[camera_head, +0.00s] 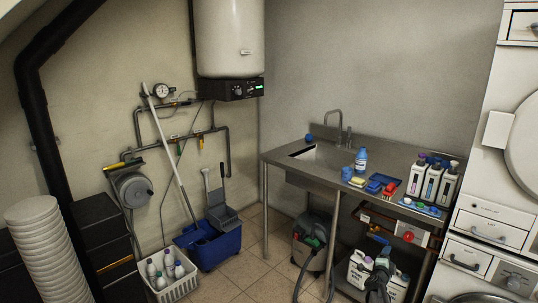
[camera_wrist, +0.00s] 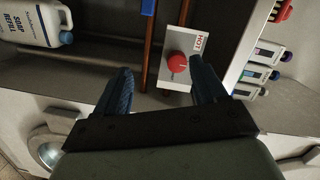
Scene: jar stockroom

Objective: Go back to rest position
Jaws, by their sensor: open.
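My gripper (camera_wrist: 164,76) is open and empty in the wrist view, its two dark fingers spread apart. Between and beyond the fingertips is a red round knob (camera_wrist: 176,62) on a white plate marked HOT (camera_wrist: 199,43); the fingers appear clear of it. In the head view my gripper (camera_head: 383,256) is low, under the steel counter, in front of white jugs and left of the red knob (camera_head: 408,236). Its fingers are small and dark there.
The steel sink counter (camera_head: 285,161) is above my gripper, bearing bottles, a sponge and a red item. White jugs (camera_head: 359,270) stand close beside my gripper; one shows in the wrist view (camera_wrist: 38,25). White machines (camera_head: 490,225) stand right. Open floor (camera_head: 240,272) lies left.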

